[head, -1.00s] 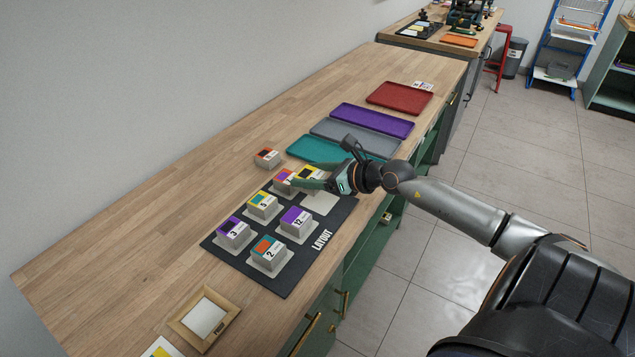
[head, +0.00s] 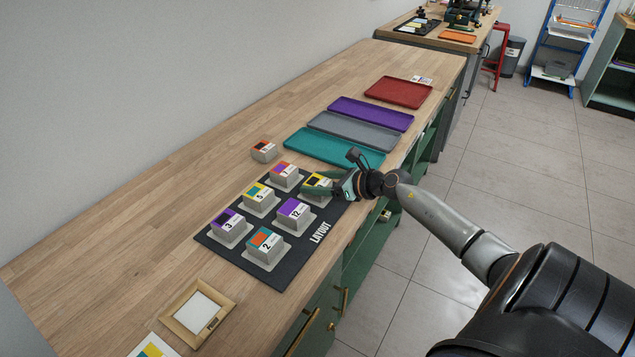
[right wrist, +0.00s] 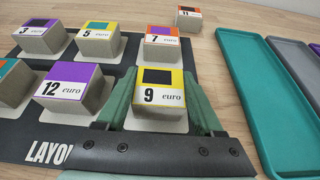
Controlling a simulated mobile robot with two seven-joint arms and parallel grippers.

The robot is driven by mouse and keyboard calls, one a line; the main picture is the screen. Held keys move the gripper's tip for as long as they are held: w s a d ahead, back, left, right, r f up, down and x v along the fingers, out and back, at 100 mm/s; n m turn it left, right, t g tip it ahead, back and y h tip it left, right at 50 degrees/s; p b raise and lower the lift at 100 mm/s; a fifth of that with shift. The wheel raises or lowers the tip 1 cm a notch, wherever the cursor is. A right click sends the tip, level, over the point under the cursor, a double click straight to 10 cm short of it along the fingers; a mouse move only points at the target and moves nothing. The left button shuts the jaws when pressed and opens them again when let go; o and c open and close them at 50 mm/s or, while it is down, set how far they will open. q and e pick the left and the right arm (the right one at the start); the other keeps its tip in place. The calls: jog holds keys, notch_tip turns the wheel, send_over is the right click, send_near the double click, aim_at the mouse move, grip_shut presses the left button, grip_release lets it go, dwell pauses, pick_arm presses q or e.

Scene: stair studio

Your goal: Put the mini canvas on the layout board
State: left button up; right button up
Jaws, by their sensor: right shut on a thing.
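The mini canvas, a small grey block with a yellow-bordered top marked "9 euro" (right wrist: 160,97), stands on a pale pad of the dark layout board (head: 257,264). My right gripper (head: 319,186) is around this block; in the right wrist view its green fingers (right wrist: 163,105) lie on either side of it. The other pads hold similar blocks: purple-topped "12" (right wrist: 74,87), "7" (right wrist: 161,42), "5" (right wrist: 98,40), "3" (right wrist: 40,33), and "2" (head: 265,242). My left gripper is not in view.
Another orange-topped block (head: 264,150) stands on the wood behind the board. Teal (head: 333,148), grey (head: 353,131), purple (head: 371,113) and red (head: 398,92) trays lie beyond. A wooden frame (head: 198,313) lies at the near end. The counter's left side is clear.

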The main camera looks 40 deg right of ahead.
jog(key=shift+f, duration=0.15)
jog(key=o, duration=1.3)
jog(key=shift+o, duration=0.2)
jog(key=shift+r, duration=0.3)
jog(key=shift+s+d+f, duration=0.1)
jog(key=shift+s, duration=0.25)
jog(key=v, duration=1.1)
jog(key=shift+s+r, duration=0.1)
jog(key=shift+r, duration=0.1)
